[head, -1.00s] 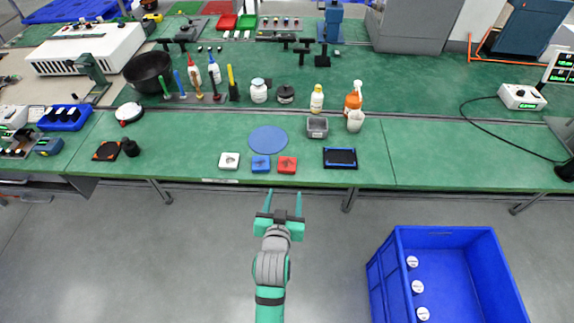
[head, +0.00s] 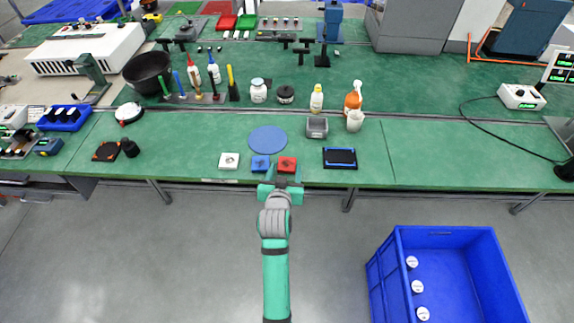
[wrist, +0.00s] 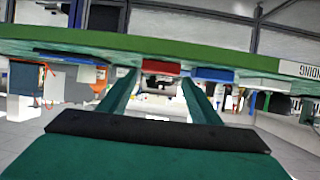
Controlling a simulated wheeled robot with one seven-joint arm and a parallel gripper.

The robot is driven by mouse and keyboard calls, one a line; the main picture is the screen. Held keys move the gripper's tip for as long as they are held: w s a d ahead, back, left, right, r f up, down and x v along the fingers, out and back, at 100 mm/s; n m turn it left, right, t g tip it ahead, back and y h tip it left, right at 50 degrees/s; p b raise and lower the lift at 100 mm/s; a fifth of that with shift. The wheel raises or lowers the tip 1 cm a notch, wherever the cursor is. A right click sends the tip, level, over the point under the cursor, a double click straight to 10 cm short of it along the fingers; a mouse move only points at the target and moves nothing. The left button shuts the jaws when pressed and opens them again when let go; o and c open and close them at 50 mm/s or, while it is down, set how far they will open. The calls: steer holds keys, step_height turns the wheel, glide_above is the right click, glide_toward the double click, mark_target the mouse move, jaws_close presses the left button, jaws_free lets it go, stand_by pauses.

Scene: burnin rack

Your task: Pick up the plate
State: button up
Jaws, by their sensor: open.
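Which item is the plate is unclear to me. In the head view, a flat round blue disc (head: 268,139) lies on the green bench. In front of it are small square pieces: a white one (head: 229,161), a blue one (head: 260,163) and a red one (head: 287,164). My gripper (head: 281,172) is at the bench's front edge, just in front of the red and blue pieces, open and empty. In the wrist view, which is upside down, the red piece (wrist: 160,68) shows between and beyond my open fingers (wrist: 158,78), and the blue piece (wrist: 212,74) is to its right.
A black blue-edged tray (head: 340,158) lies right of the red piece. A grey bin (head: 317,127) and a white cup (head: 355,121) stand behind it. Bottles and tools line the bench farther back. A blue crate (head: 455,232) stands on the floor at right.

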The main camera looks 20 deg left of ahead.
mark_target(287, 162)
steer(key=shift+x, duration=1.65)
steer(key=shift+d, duration=0.1)
steer(key=c, duration=0.8)
